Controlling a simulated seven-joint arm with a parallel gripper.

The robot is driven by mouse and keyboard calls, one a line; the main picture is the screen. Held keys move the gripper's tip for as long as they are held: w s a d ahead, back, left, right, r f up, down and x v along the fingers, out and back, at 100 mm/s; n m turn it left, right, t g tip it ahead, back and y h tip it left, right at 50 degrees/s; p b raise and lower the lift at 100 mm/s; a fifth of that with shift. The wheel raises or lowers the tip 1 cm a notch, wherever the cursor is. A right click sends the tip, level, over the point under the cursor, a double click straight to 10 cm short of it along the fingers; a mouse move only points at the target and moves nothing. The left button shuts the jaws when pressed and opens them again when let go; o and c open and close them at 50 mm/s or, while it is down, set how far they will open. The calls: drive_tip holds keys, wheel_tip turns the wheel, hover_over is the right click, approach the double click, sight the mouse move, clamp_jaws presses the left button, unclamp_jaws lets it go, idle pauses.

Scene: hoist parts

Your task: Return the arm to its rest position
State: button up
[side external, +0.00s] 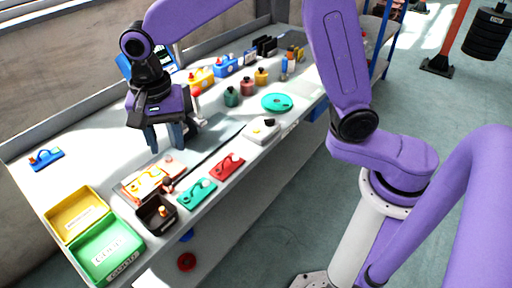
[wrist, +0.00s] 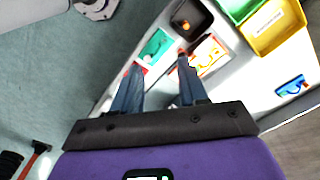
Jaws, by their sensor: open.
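My gripper (side external: 168,135) hangs over the bench, above the mat near the orange tray, with its fingers pointing down. In the wrist view its two fingers (wrist: 157,80) stand apart with nothing between them. The purple arm reaches over the bench from its base at the right in the side view. The bench (side external: 45,186) is white and runs from lower left to upper right.
Below lie an orange tray (side external: 135,187), a black bin (side external: 157,214), a teal plate (side external: 197,193) and a red plate (side external: 227,166). Yellow (side external: 75,212) and green (side external: 106,249) bins stand at the near end. Jars and blocks line the far end.

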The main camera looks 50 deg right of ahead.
drive_tip(key=s+d+f+n, duration=0.1)
drive_tip(key=s+d+n, duration=1.9)
drive_tip(key=s, duration=0.4)
drive_tip(key=shift+s+d+n, duration=0.15)
drive_tip(key=shift+d+n, duration=0.25)
drive_tip(key=shift+d, duration=0.3)
